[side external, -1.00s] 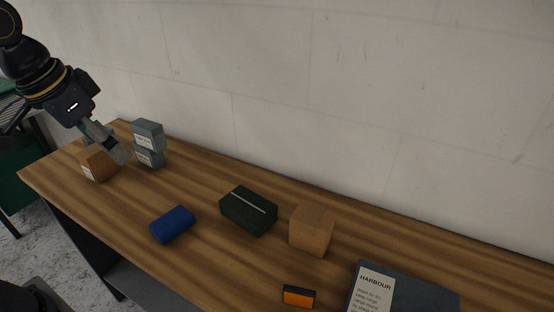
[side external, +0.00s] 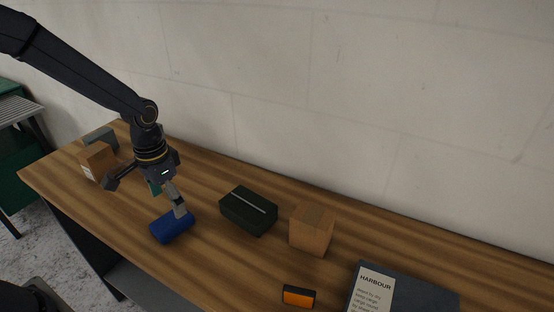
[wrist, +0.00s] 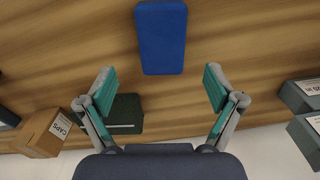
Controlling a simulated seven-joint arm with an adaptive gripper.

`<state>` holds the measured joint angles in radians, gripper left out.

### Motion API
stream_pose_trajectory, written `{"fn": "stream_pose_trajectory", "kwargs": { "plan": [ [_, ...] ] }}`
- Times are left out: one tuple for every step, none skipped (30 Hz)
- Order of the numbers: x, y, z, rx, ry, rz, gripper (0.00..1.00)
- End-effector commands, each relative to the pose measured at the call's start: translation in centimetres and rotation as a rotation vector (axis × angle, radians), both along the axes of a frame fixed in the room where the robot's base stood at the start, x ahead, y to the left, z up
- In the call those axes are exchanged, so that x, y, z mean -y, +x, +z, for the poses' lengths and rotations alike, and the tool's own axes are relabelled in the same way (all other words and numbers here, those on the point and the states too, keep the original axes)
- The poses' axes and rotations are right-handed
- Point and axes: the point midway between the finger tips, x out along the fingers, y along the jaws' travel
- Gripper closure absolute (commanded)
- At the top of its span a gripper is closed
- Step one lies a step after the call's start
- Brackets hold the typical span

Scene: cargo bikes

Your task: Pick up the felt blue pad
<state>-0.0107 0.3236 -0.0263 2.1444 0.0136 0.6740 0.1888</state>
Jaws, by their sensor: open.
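The felt blue pad (side external: 172,228) lies flat on the wooden table, left of the dark green box. It also shows at the top middle of the wrist view (wrist: 161,38), lying ahead of the fingertips. My gripper (side external: 170,203) is over the pad's far side in the side view, pointing down. In the wrist view my gripper (wrist: 160,78) is open, with its two teal-padded fingers spread wider than the pad and nothing between them. In the side view a fingertip overlaps the pad's far edge; I cannot tell whether they touch.
A dark green box (side external: 249,210) stands right of the pad, then a cardboard box (side external: 312,230). A small orange-faced block (side external: 298,297) and a large labelled box (side external: 418,292) are nearer right. Another cardboard box (side external: 97,163) and grey box (side external: 101,138) stand at the far left.

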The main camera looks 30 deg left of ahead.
Motion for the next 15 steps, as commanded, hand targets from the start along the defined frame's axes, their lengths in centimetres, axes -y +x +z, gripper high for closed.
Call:
{"fn": "stream_pose_trajectory", "kwargs": {
  "plan": [
    [0.0,-0.1,-0.6,-0.003,0.001,0.000,0.08],
    [0.0,-0.1,-0.9,-0.003,0.001,0.000,0.08],
    [0.0,-0.1,-1.1,-0.003,0.001,0.000,0.08],
    [0.0,-0.1,-1.3,-0.002,0.000,0.000,0.08],
    [0.0,-0.1,-1.5,-0.001,0.000,0.000,0.08],
    [-0.1,-0.2,-1.8,-0.002,0.000,0.000,0.08],
    [-0.1,-0.2,-2.1,-0.003,0.001,0.000,0.08],
    [-0.2,-0.3,-2.5,-0.004,0.000,0.000,0.08],
    [-0.2,-0.5,-3.1,-0.005,0.000,0.000,0.08],
    [-0.3,-0.6,-3.7,-0.005,0.000,0.001,0.08],
    [-0.4,-0.7,-4.2,-0.006,0.000,0.001,0.08],
    [-0.4,-0.8,-4.8,-0.005,0.000,0.001,0.08],
    [-0.4,-0.7,-5.2,-0.004,0.000,0.000,0.08],
    [-0.4,-0.7,-5.6,-0.003,0.000,0.000,0.08],
    [-0.4,-0.7,-6.0,-0.003,0.000,0.000,0.08]
  ]
}}
